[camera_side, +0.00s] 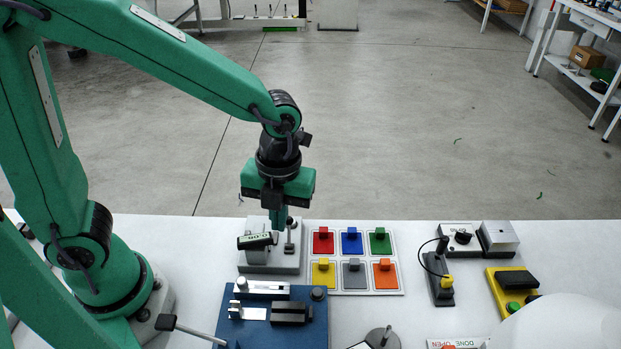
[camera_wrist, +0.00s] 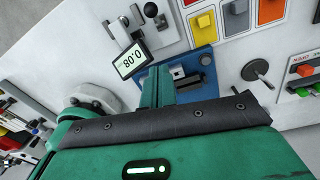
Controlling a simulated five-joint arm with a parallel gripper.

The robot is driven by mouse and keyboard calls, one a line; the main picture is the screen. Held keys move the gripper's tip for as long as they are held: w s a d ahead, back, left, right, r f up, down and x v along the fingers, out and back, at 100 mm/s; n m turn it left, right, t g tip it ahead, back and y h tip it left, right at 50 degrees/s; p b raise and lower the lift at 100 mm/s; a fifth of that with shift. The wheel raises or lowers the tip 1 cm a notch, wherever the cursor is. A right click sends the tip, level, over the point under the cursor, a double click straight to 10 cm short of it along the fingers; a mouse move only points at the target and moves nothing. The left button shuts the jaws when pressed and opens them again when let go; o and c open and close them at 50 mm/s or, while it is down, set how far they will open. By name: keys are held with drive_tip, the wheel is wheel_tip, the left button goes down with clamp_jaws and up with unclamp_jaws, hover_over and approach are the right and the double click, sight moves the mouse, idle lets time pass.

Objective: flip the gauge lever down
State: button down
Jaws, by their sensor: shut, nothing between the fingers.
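The gauge (camera_side: 270,262) is a pale grey block on the table with a small tilted digital display (camera_side: 255,241). A short post with a dark knob, which looks like the gauge lever (camera_side: 290,236), stands upright at its right. In the wrist view the display (camera_wrist: 131,56) shows digits, and the dark ball knob (camera_wrist: 151,11) is at the top edge. My gripper (camera_side: 277,226) is shut and empty, pointing down above the gauge, between display and knob in the side picture. My fingers also show in the wrist view (camera_wrist: 156,86). Whether they touch the gauge cannot be told.
A blue fixture (camera_side: 270,335) stands in front of the gauge. A board of coloured blocks (camera_side: 345,293) is close on the right. Further right are a black device with a cable (camera_side: 438,280) and a yellow button box (camera_side: 512,290). A large white shape covers the lower right corner.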

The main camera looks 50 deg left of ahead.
drive_tip(key=w+a+r, duration=0.5)
drive_tip(key=w, duration=0.1)
drive_tip(key=shift+w+a, duration=0.2)
drive_tip(key=shift+a, duration=0.1)
drive_tip(key=shift+r, duration=0.1)
idle(0.4)
drive_tip(key=s+a+r+n+t, duration=0.3)
drive_tip(key=s+n, duration=0.3)
drive_tip(key=n, duration=0.8)
drive_tip(key=s+a+r+n+t, duration=0.3)
drive_tip(key=s+a+n, duration=0.1)
drive_tip(key=n, duration=1.1)
drive_tip(key=shift+s+r, duration=0.35)
drive_tip(key=shift+s, duration=0.55)
